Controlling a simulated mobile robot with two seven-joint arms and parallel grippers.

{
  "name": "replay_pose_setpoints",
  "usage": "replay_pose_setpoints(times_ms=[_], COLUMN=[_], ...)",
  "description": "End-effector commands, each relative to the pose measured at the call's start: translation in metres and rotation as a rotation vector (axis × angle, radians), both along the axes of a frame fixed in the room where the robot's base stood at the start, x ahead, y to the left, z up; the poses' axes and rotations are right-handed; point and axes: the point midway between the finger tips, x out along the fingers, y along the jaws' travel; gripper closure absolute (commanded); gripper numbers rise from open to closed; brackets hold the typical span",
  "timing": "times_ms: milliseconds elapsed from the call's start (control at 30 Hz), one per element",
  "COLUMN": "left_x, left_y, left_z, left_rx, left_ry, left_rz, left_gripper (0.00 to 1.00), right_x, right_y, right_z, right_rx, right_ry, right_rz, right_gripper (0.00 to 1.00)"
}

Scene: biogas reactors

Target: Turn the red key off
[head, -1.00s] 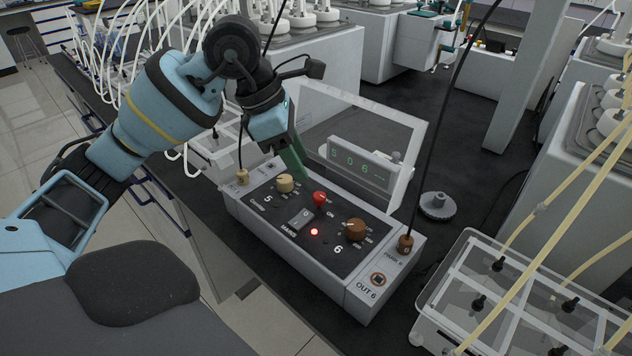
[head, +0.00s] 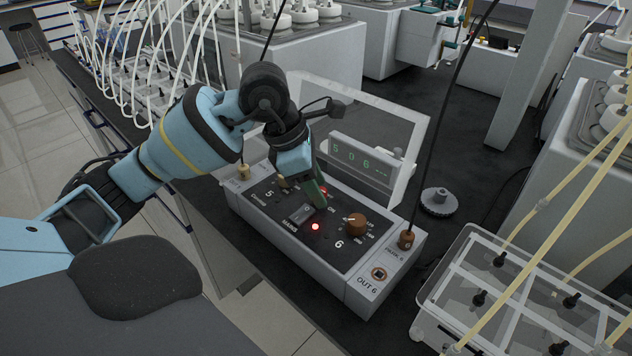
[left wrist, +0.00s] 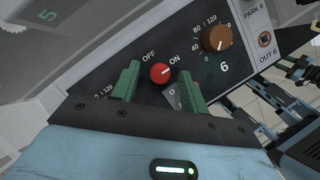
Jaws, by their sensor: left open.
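The red key (left wrist: 161,73) is a round red knob on the dark panel of the control box (head: 352,292), between the labels OFF and ON. In the left wrist view its pale mark points toward ON. In the head view my gripper hides most of it. My left gripper (head: 319,198) is open over the panel. In the left wrist view its two green fingers (left wrist: 160,88) stand on either side of the key, with a gap around it. I cannot tell how far the fingertips are above the panel.
A red lamp (head: 315,227) glows beside a grey rocker switch (head: 300,214). A brown knob (head: 356,224) is to the key's right, a cream knob (head: 283,181) to its left. A lit display (head: 360,160) stands behind. A black cable rises from the box's right end.

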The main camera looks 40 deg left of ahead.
Motion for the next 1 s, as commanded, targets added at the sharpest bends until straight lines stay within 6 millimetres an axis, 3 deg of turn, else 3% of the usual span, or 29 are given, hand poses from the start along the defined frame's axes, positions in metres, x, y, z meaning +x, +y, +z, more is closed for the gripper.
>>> replay_pose_setpoints(times_ms=[167,500,767,1000], left_x=[0.0000,0.0000,-0.0002,-0.0010], left_y=[0.0000,-0.0001,-0.0002,-0.0014], left_z=[0.0001,0.0004,0.0010,0.0023], left_rx=[0.000,-0.002,-0.001,-0.002], left_ry=[0.000,0.000,0.000,-0.002], left_rz=[0.000,0.001,0.032,0.159], left_gripper=[0.58,1.00,1.00,1.00], right_x=[0.0013,0.0032,0.0040,0.0056], right_y=[-0.0001,0.0001,0.0001,0.0000], right_z=[0.0010,0.0025,0.0041,0.0082], right_rx=[0.000,0.001,0.001,0.000], right_ry=[-0.003,-0.008,-0.010,-0.014], right_rz=[0.001,0.000,0.000,0.001], right_gripper=[0.64,0.64,0.64,0.64])
